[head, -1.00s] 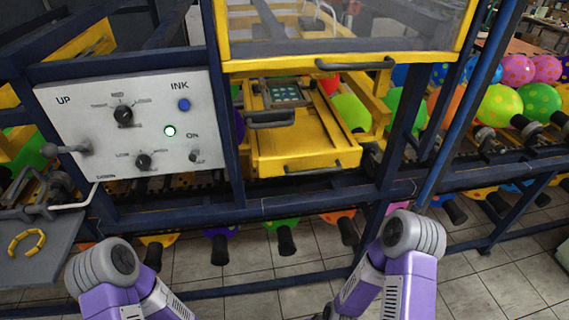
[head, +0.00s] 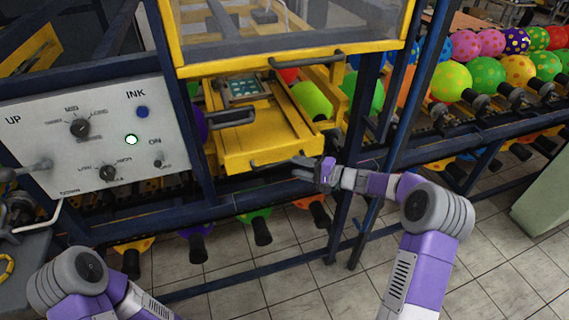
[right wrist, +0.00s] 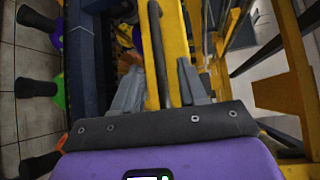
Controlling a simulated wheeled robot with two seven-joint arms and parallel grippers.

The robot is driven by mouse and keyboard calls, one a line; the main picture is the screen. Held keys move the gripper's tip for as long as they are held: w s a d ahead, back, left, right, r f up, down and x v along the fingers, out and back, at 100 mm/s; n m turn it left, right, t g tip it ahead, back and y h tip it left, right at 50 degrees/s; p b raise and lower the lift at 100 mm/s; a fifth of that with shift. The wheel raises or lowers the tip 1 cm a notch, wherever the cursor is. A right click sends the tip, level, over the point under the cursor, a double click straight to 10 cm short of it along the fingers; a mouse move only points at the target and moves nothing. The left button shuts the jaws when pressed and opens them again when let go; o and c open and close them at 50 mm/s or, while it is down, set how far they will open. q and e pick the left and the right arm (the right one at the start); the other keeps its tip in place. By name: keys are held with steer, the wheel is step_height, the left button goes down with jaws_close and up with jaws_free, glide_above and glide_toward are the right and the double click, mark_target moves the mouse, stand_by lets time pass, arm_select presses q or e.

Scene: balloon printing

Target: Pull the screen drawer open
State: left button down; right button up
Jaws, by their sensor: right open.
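The yellow screen drawer (head: 233,160) sits low in the machine frame, under the clear-fronted yellow hood. A dark bar handle (head: 268,163) is on its front face. My right gripper (head: 300,168) is at the right end of this handle, its fingers pointing left toward it. In the right wrist view, the open fingers of my right gripper (right wrist: 157,85) stand on either side of the dark handle bar (right wrist: 156,50), with gaps visible, not closed on it. My left gripper is not visible; only part of my left arm shows at lower left.
A grey control panel (head: 85,140) with knobs and a lit button stands left of the drawer. Dark blue frame posts (head: 345,190) rise close by my right forearm. Another dark handle (head: 307,59) is on the hood above. Dotted balloons (head: 452,82) line the right side.

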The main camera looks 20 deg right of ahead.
mark_target(284, 164)
steer(key=x, duration=0.5)
steer(key=shift+w+a+f, duration=0.1)
steer(key=shift+w+a, duration=0.05)
steer(key=shift+a, duration=0.1)
jaws_close()
